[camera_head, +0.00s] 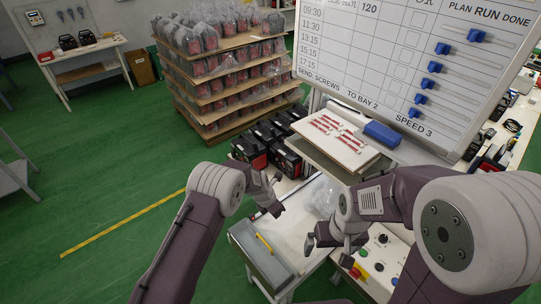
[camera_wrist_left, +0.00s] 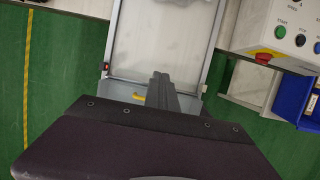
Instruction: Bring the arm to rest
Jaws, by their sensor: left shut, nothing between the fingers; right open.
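My left gripper (camera_head: 275,200) hangs over the grey-framed work surface (camera_head: 262,262) in the middle of the head view. In the left wrist view the left gripper (camera_wrist_left: 163,85) is shut and empty above the pale bed of that work surface (camera_wrist_left: 150,55). My right gripper (camera_head: 318,242) is open above the right side of the same surface, beside the control panel (camera_head: 383,255). No object shows between its fingers. The two grippers are apart, with a clear plastic bag (camera_head: 322,197) lying behind them. A yellow handle (camera_head: 264,243) lies on the grey tray edge below the left gripper.
A whiteboard (camera_head: 400,60) with blue sliders stands behind the right arm. A panel of red-handled parts (camera_head: 338,139) and black-and-red packs (camera_head: 268,145) stand behind the surface. A loaded rack (camera_head: 215,75) is farther back. Green floor at left is mostly clear.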

